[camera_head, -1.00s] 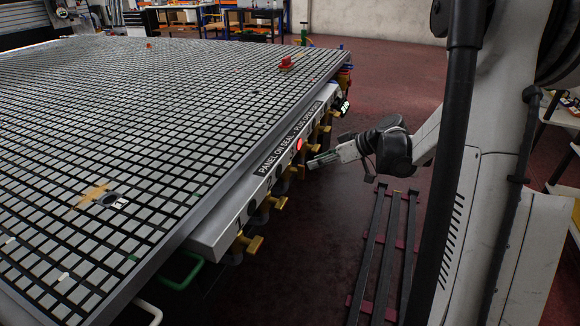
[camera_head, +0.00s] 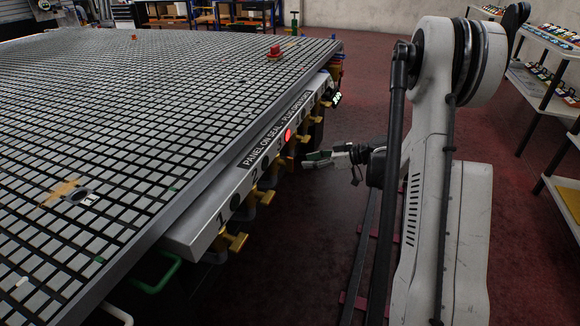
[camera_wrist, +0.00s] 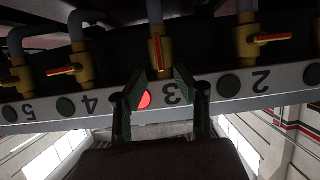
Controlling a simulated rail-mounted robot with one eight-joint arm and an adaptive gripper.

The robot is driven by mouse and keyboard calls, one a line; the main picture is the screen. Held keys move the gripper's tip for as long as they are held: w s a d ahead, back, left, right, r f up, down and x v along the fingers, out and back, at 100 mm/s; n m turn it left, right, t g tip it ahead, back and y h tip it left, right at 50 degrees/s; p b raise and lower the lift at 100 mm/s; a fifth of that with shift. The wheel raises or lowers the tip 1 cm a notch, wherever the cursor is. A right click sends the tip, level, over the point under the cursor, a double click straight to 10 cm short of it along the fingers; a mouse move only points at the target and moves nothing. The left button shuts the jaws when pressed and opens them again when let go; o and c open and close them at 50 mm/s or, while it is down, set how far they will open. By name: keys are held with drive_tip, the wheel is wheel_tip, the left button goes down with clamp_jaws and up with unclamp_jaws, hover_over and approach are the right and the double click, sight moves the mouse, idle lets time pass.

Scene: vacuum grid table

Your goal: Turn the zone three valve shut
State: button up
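The zone three valve (camera_wrist: 156,50) is a brass valve with a red-marked handle, seen upside down in the wrist view. Its handle lies in line with its grey pipe, while the handles of the neighbouring valves lie crosswise. The label 3 (camera_wrist: 172,95) and a lit red light (camera_wrist: 143,99) sit beside it on the panel. My gripper (camera_wrist: 158,74) is open and empty, its green-padded fingers apart to either side of the handle's line. In the head view my gripper (camera_head: 306,160) is just right of the row of valves. I cannot tell the exact gap to the handle.
The zone two valve (camera_wrist: 250,42) and zone four valve (camera_wrist: 82,68) flank it closely, their round lights dark. The grid table (camera_head: 120,120) stands above the panel (camera_head: 205,226). Floor right of the panel is open, with dark rails (camera_head: 362,240).

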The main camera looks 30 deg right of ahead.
sight(290, 163)
drive_tip(key=b+x, duration=0.2)
drive_tip(key=x, duration=0.6)
drive_tip(key=shift+w+a, duration=0.1)
drive_tip(key=shift+c, duration=0.4)
clamp_jaws()
